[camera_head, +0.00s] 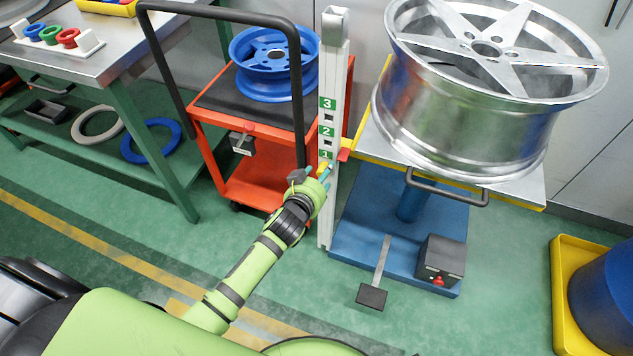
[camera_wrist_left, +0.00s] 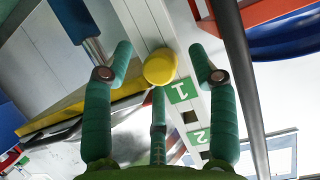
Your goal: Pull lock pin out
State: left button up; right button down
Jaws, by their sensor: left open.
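The lock pin has a round yellow knob (camera_wrist_left: 160,67), seated in the grey upright post (camera_head: 330,70) beside the green label 1 (camera_wrist_left: 180,91). In the head view the knob (camera_head: 323,168) is small and partly hidden by my fingers. My left gripper (camera_head: 325,174) is at the post, at label 1 height. In the left wrist view my left gripper (camera_wrist_left: 161,62) is open, with green fingers on both sides of the knob and a third finger below it. Gaps show between the two side fingers and the knob. My right gripper is out of view.
A large silver wheel (camera_head: 480,110) rests on the lift table right of the post. A red cart (camera_head: 215,140) with a blue rim (camera_head: 272,62) and a black handle stands close left of my gripper. A foot pedal (camera_head: 371,297) lies in front.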

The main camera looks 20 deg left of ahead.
pick_arm(q)
jog(key=shift+w, duration=0.1)
grip_shut()
jog(key=s+p, duration=0.3)
jog(key=s, duration=0.7)
jog(key=shift+s+a+p, duration=0.2)
jog(key=shift+s+p, duration=0.05)
jog(key=shift+p, duration=0.1)
dwell(1.1)
